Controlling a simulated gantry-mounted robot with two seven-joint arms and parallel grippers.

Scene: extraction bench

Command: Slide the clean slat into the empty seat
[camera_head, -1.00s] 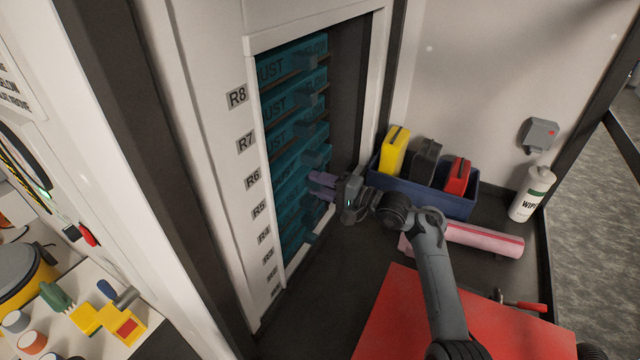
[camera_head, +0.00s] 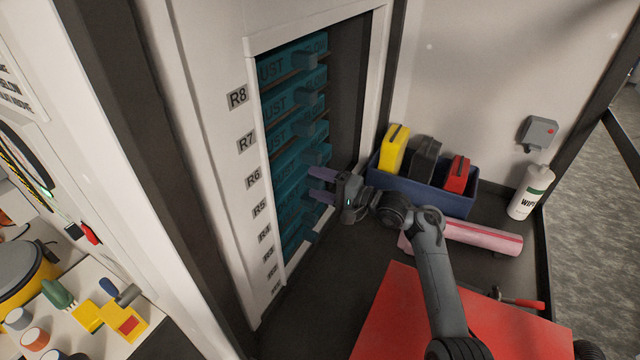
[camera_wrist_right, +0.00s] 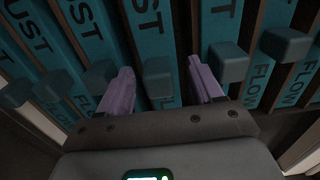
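Teal slats with block handles sit in a rack (camera_head: 292,70) in the wall, beside labels R8, R7, R6, R5 and lower ones. My right gripper (camera_head: 322,184) is in front of the slats near R5 and R6. Its two purple fingers are spread apart. In the right wrist view, the right gripper (camera_wrist_right: 158,92) has a slat handle (camera_wrist_right: 158,78) between its fingers, with gaps on both sides. Other slat handles (camera_wrist_right: 228,62) stand close beside the fingers. I cannot tell which slat is the clean one, and no empty seat shows clearly. My left gripper is out of view.
A blue bin (camera_head: 440,196) with yellow, black and red cases stands right of my right gripper. Dark floor is clear below the rack.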

